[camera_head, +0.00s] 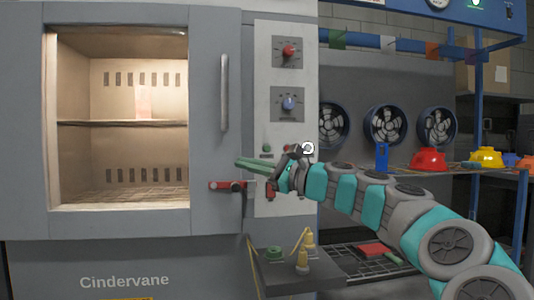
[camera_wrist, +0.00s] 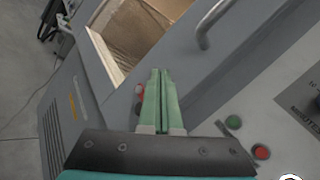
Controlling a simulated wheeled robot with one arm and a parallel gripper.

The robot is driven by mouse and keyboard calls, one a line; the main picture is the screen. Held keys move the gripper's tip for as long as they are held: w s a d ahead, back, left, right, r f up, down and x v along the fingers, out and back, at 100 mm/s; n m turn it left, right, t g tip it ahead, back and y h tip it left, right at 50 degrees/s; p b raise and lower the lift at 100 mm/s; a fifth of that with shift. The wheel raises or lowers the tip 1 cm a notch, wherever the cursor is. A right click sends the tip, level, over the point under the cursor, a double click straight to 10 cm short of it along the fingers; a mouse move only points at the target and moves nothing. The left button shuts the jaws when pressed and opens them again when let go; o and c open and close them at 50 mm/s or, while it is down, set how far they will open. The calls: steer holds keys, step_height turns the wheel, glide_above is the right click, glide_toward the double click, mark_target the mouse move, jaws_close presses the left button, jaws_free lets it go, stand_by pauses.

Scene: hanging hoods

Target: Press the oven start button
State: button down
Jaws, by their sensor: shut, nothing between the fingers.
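The oven (camera_head: 110,255) is large and grey, with a lit window in its door. Its light control panel (camera_head: 272,105) carries a green button (camera_head: 267,149) and a red button (camera_head: 284,149). In the wrist view the green button (camera_wrist: 233,121) and red button (camera_wrist: 261,152) lie right of my fingers. I see no readable start label on either. My gripper (camera_head: 239,163) is shut and empty, its green fingers pointing left past the panel's lower left, slightly below the green button in the picture. The fingertips (camera_wrist: 160,72) appear over the door's edge; I cannot tell whether they touch it.
A vertical door handle (camera_head: 224,92) is above my fingertips. A red latch (camera_head: 228,186) lies just below them. A red knob (camera_head: 288,51) and blue knob (camera_head: 289,103) are higher on the panel. A small ledge (camera_head: 290,270) with yellow pieces juts out below.

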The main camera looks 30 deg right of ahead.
steer(key=d+r+m+t+h, duration=0.2)
steer(key=d+m+t, duration=0.1)
steer(key=d, duration=0.6)
steer(key=shift+w+d+m, duration=0.2)
steer(key=shift+w+m, duration=0.1)
steer(key=shift+m, duration=0.2)
steer(key=shift+w, duration=0.1)
steer(key=p, duration=0.2)
glide_toward(267, 149)
steer(key=w+a+r, duration=0.2)
steer(key=w+a, duration=0.2)
steer(key=shift+a, duration=0.35)
steer(key=shift+w+r+p, duration=0.15)
steer(key=shift+w+p, duration=0.15)
steer(key=shift+p, duration=0.1)
stand_by(0.8)
